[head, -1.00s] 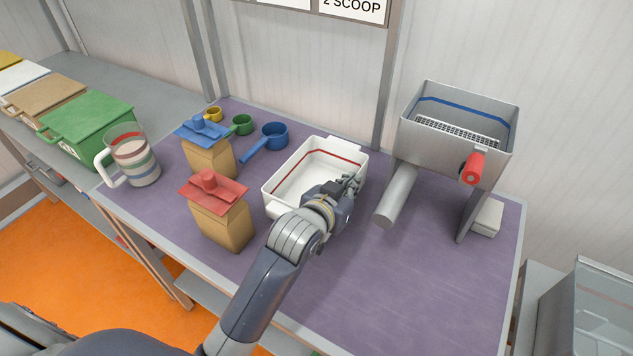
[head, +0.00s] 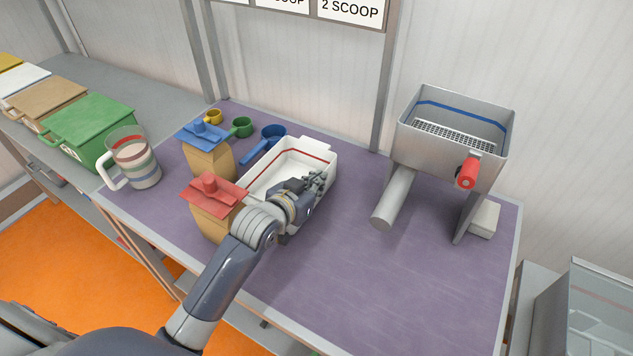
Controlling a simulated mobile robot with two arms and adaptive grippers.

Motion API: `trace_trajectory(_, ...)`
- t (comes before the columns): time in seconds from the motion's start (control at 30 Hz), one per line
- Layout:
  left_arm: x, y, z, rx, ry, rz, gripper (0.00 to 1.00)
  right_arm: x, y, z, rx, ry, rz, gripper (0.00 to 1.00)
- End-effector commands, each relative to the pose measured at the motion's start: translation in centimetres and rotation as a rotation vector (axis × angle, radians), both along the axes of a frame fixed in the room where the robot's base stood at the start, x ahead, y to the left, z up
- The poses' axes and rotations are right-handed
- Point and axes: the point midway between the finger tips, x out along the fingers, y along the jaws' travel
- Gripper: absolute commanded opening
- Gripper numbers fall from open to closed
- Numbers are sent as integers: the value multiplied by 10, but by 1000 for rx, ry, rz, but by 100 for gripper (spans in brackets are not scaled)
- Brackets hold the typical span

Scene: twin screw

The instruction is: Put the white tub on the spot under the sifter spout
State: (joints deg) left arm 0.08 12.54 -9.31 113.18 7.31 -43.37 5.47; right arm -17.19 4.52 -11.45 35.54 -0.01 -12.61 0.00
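The white tub (head: 291,160), a rectangular open box with a red line inside, stands on the purple table mat, left of the sifter (head: 450,135). The sifter is a grey metal hopper with a mesh, a blue inner line and a red handle. Its spout (head: 393,198) slants down toward the front left; the tub is well apart from it. My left gripper (head: 318,183) is at the tub's near right wall and covers part of its rim. The fingers are small and partly hidden, so their closure on the wall is unclear. My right gripper is out of view.
A red-topped paper bag (head: 216,222) stands close to the tub's left side, with a blue-topped bag (head: 207,160) behind it. A blue scoop (head: 272,133) lies behind the tub. A striped jug (head: 134,163) stands left. The mat (head: 400,280) in front of the spout is clear.

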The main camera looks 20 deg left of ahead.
Motion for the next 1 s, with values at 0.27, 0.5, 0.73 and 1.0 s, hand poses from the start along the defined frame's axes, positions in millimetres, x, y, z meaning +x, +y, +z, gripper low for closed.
trace_trajectory(0.27,0,0,-3,0,0,0,25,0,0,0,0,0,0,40)
trace_trajectory(0.5,0,0,-3,0,0,0,25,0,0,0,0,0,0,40)
trace_trajectory(0.73,-6,1,2,0,1,0,25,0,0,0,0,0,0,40)
trace_trajectory(1.0,-48,8,19,2,1,-1,25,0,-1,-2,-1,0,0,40)
